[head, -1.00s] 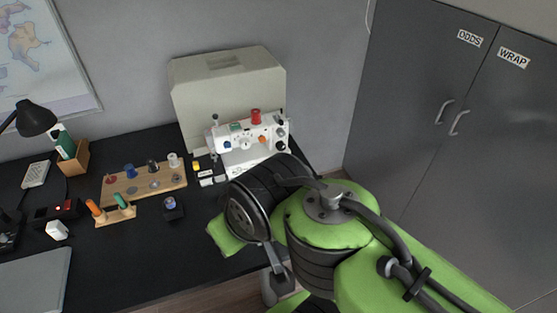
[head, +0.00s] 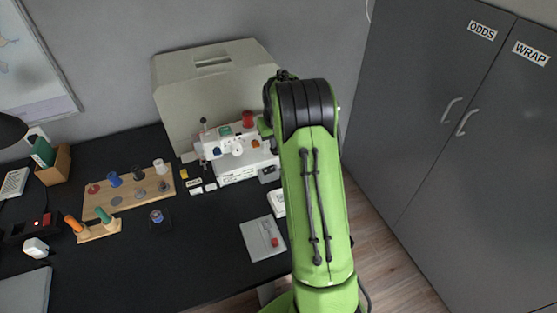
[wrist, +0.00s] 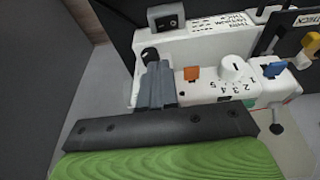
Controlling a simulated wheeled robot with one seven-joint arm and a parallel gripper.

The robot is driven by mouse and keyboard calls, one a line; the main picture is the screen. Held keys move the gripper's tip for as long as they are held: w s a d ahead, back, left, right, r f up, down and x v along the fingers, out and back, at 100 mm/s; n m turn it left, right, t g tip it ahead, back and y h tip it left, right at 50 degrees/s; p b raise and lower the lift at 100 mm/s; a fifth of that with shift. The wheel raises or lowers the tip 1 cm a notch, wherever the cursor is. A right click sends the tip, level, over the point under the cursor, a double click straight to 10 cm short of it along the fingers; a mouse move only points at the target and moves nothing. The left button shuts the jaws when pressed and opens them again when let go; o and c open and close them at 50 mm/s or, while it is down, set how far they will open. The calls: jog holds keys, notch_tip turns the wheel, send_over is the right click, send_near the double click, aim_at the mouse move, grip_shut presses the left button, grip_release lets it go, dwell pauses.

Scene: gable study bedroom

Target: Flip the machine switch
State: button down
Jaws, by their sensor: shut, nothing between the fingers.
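The white sewing machine (head: 225,150) stands at the back of the black desk, its right part hidden behind my arm in the head view. In the wrist view, its white body (wrist: 208,92) shows close up, with an orange tab (wrist: 191,73), a numbered white dial (wrist: 232,68) and a blue lever (wrist: 275,69). A small grey box with a dark face (wrist: 166,18) is at the top; I cannot tell whether it is the switch. My gripper (wrist: 157,72) is shut and empty, its fingertips close to a black knob (wrist: 150,54). Contact is unclear. The head view hides my gripper.
A pale cover (head: 205,85) stands behind the machine. A wooden spool rack (head: 130,192), a holder with orange and green handles (head: 95,230) and a grey pad (head: 262,240) lie on the desk. Grey cabinets (head: 440,110) stand at the right.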

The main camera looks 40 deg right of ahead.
aim_at(274, 168)
jog(key=shift+a+r, duration=0.1)
jog(key=shift+a, duration=0.05)
jog(key=x, duration=0.4)
jog(key=b+x, duration=0.1)
jog(key=x, duration=0.4)
jog(key=s+b+x, duration=0.1)
jog(key=x, duration=0.3)
jog(key=shift+f, duration=0.6)
jog(key=shift+s+f+b, duration=0.15)
jog(key=shift+f+b, duration=0.2)
jog(key=shift+b, duration=0.05)
